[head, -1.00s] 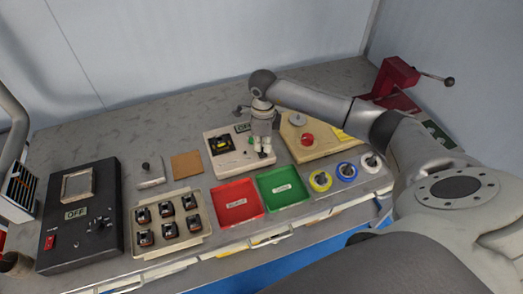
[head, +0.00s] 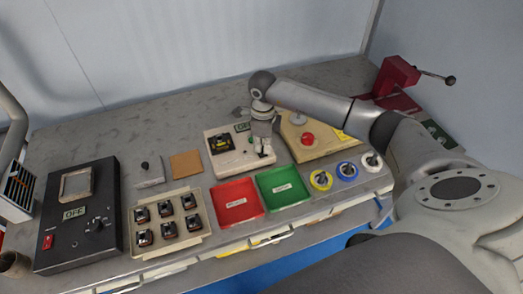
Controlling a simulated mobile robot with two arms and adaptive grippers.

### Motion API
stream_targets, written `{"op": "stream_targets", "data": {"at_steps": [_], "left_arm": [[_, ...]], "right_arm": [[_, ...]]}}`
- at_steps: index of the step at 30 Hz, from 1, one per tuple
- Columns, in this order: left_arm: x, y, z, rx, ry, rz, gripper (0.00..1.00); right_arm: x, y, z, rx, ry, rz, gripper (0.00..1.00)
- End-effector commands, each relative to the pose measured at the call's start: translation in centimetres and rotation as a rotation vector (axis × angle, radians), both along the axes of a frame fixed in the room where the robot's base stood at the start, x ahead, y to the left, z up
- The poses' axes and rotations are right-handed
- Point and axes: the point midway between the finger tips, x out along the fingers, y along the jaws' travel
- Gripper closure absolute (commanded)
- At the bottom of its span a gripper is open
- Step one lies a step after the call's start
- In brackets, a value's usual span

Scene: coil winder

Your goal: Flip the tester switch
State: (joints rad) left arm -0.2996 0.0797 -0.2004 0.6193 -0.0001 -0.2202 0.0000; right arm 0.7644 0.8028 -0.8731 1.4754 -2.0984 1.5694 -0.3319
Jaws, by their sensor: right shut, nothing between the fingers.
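The tester is a cream box (head: 228,164) at the middle of the bench, with a dark coil part (head: 220,143) on its left side and a small display (head: 242,127) at its back. A green button (head: 250,140) shows beside my right gripper (head: 264,154). The gripper points down over the tester's right part, its fingers shut and empty. It hides that part of the tester, and I cannot make out the switch or whether the fingers touch it. My left gripper is not in view.
A black box (head: 78,215) with an OFF display and red switch stands at left. A tray of several coils (head: 200,242), a red tray (head: 236,221) and a green tray (head: 282,207) lie in front. A wooden base with a red button (head: 307,139) is close right.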

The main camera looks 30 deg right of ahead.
Motion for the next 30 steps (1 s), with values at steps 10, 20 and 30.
{"op": "stream_targets", "data": {"at_steps": [10, 20, 30], "left_arm": [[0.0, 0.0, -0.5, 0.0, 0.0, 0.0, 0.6], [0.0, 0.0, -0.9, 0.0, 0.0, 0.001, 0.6], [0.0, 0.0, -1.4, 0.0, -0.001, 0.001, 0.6]], "right_arm": [[0.0, 0.0, -0.6, 0.0, 0.0, 0.0, 1.0], [0.0, 0.0, -1.1, 0.0, 0.0, 0.0, 1.0], [0.0, 0.0, -1.6, -0.001, 0.001, 0.0, 1.0]]}}
